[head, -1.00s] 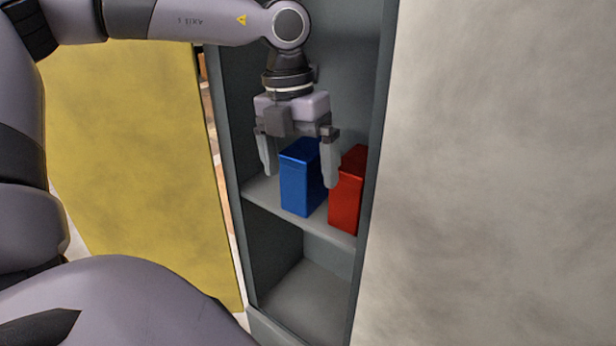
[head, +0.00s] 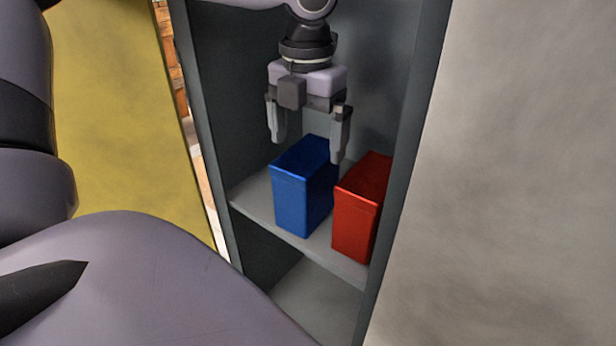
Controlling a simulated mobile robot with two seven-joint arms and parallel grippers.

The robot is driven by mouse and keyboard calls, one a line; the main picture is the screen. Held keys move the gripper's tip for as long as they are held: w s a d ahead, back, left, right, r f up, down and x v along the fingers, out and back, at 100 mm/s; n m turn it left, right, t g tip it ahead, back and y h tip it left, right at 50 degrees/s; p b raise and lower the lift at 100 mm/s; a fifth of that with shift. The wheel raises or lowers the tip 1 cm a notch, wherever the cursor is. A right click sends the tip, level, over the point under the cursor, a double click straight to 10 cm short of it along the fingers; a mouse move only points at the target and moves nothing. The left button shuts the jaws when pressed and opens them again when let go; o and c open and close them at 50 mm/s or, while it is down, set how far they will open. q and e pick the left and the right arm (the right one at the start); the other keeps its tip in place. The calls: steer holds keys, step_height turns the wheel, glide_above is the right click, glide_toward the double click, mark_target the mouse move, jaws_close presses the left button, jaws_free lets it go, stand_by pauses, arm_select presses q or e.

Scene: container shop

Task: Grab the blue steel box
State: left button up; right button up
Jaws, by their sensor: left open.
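The blue steel box (head: 303,190) stands upright on the grey shelf (head: 253,199) inside a tall cabinet. My left gripper (head: 306,150) points down above and behind the blue box. Its two fingers are spread apart with nothing between them. The left fingertip is near the box's upper left, and the right fingertip is near its upper right back edge. From this view I cannot tell if either finger touches the box. My right gripper is not in view.
A red box (head: 359,215) stands close to the right of the blue box, near the cabinet's right wall (head: 407,130). The cabinet's left wall (head: 205,130) edges the opening. A lower compartment (head: 310,300) looks empty. A yellow panel (head: 115,110) stands at the left.

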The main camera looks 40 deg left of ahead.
mark_target(308, 154)
arm_select(q)
step_height(308, 154, down, 6)
steer(key=shift+s, duration=0.1)
steer(key=c, duration=1.5)
steer(key=shift+r, duration=0.1)
steer(key=shift+r, duration=0.1)
